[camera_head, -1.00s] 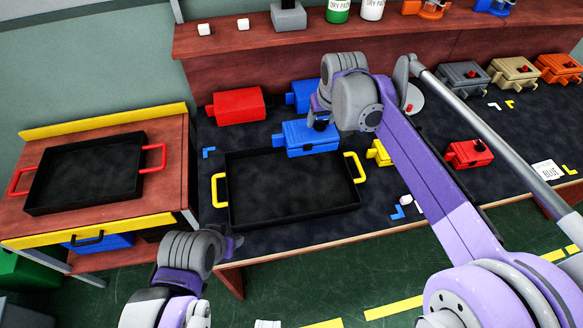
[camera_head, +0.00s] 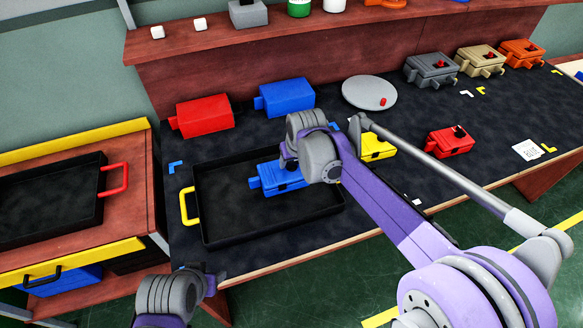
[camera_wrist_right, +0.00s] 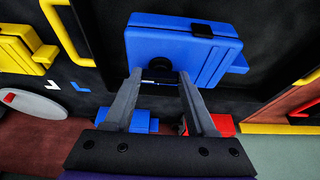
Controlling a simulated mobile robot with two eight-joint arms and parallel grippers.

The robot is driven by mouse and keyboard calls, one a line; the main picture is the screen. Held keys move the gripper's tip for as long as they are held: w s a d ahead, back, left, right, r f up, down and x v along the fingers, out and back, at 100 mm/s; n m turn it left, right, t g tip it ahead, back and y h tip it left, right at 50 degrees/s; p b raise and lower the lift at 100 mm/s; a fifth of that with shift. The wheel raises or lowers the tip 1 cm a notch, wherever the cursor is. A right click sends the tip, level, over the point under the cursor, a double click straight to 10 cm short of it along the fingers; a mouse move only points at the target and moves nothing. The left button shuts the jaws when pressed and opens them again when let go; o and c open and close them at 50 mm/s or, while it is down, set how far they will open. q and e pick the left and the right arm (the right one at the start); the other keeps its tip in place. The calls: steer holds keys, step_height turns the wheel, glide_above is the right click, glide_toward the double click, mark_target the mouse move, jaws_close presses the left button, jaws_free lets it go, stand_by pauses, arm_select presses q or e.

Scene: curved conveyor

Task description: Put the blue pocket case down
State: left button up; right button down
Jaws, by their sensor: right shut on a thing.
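The blue pocket case (camera_head: 268,176) is over the right half of the black tray (camera_head: 222,205) in the head view. My right gripper (camera_head: 290,162) is at its upper side, and the arm hides part of the case. In the right wrist view, the blue case (camera_wrist_right: 170,42) fills the upper middle, and the right gripper's fingers (camera_wrist_right: 160,88) are closed around its dark knob. I cannot tell whether the case touches the tray floor. My left gripper (camera_head: 212,278) is at the bottom left, in front of the tray and away from the case; its jaws are unclear.
Another blue case (camera_head: 286,98) and a red case (camera_head: 204,116) stand behind the tray. A yellow case (camera_head: 378,146), a grey disc (camera_head: 368,92) and a second red case (camera_head: 450,141) are to the right. A second tray (camera_head: 50,205) stands left. The tray's left half is empty.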

steer(key=shift+f, duration=1.3)
steer(key=shift+f, duration=0.1)
steer(key=shift+c, duration=1.1)
jaws_free()
